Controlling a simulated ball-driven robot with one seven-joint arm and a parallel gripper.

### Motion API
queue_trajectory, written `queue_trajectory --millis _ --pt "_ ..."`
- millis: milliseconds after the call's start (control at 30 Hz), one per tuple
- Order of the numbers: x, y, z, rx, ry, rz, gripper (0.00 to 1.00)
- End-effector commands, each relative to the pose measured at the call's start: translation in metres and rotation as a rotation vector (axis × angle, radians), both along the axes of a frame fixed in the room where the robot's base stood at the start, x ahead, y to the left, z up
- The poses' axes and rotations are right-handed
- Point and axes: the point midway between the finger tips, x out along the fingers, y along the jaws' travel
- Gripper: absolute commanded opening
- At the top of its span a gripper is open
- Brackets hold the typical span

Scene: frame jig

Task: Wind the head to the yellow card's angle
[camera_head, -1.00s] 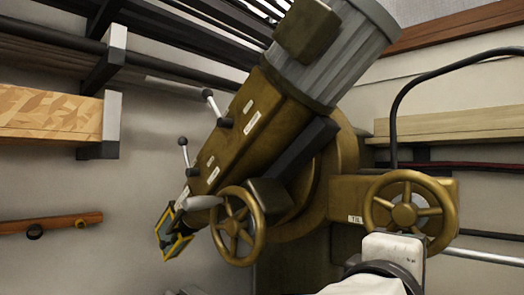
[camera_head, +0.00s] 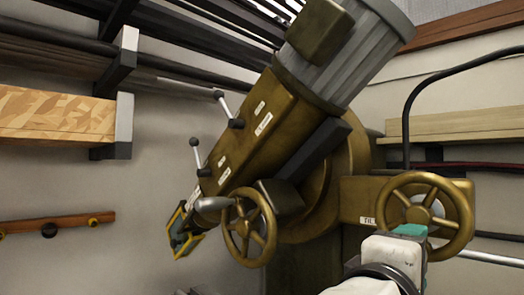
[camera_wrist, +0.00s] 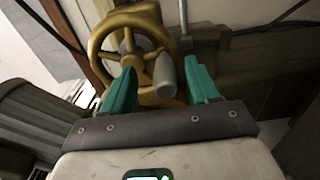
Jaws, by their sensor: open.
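The brass drilling head (camera_head: 262,125) with its ribbed grey motor (camera_head: 350,55) leans in the head view, motor up to the right and tool end down to the left. A brass handwheel (camera_head: 442,190) with a label starting "TIL" beside it is at the right; it also fills the upper left of the wrist view (camera_wrist: 112,22). My gripper (camera_wrist: 160,85) is open, its teal fingers spread either side of the wheel's grey handle (camera_wrist: 165,72) in the picture. I cannot tell whether they reach around it. In the head view, one teal fingertip shows in front of the wheel. I cannot make out a yellow card.
A second brass handwheel (camera_head: 249,232) with a grey handle and a yellow-edged guard (camera_head: 186,232) are at lower left. Two ball-ended levers stick out of the head. Shelves with boards (camera_head: 55,115) line the left wall; a black cable (camera_head: 408,105) hangs at the right.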

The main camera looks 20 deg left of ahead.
Motion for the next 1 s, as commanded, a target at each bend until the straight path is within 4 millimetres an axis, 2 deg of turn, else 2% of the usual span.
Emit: queue_trajectory --millis 33,167,633,733,1000 --pt "0.002 -0.005 -0.008 -0.006 0.012 -0.010 0.60" --pt "-0.006 -0.001 -0.007 -0.006 0.012 -0.009 0.60" --pt "-0.074 0.020 -0.001 -0.006 0.004 -0.007 0.60" --pt "-0.077 0.021 -0.002 -0.005 0.006 -0.008 0.60" --pt "-0.069 0.022 -0.005 -0.005 0.009 -0.006 0.60"
